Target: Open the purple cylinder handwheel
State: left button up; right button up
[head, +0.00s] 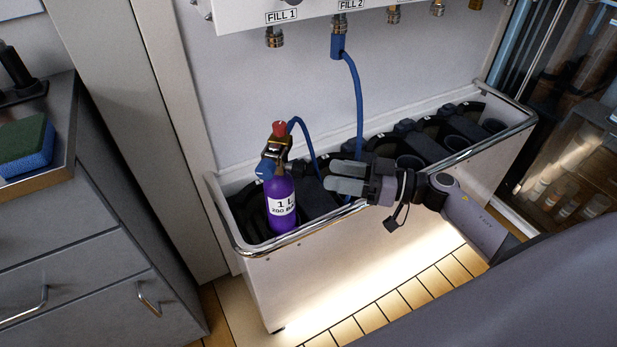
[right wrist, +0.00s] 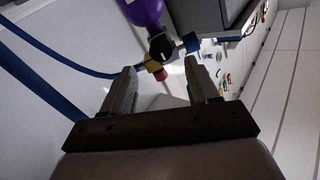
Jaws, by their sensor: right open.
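The purple cylinder (head: 282,210) stands upright in the left end of the white rack, with a brass valve on top. Its red handwheel (head: 279,129) tops the valve. A blue fitting (head: 266,169) sits at the valve's left, and a blue hose (head: 298,122) is at the valve. My right gripper (head: 329,176) is open and empty, to the right of the cylinder and lower than the handwheel. In the right wrist view the cylinder (right wrist: 142,11) appears upside down, and the handwheel (right wrist: 160,75) shows between the open fingers, beyond them. My left gripper is out of view.
The white rack (head: 300,270) has a metal rail and several dark empty holders to the right. A blue hose (head: 354,85) hangs from FILL 2 behind my right gripper. A grey cabinet (head: 80,260) with a sponge (head: 25,146) stands at left.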

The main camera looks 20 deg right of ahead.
aim_at(305, 169)
jog(key=x, duration=0.6)
jog(key=shift+w+a+b, duration=0.2)
jog(key=shift+a+b, duration=0.1)
jog(key=shift+b, duration=0.1)
jog(key=c, duration=1)
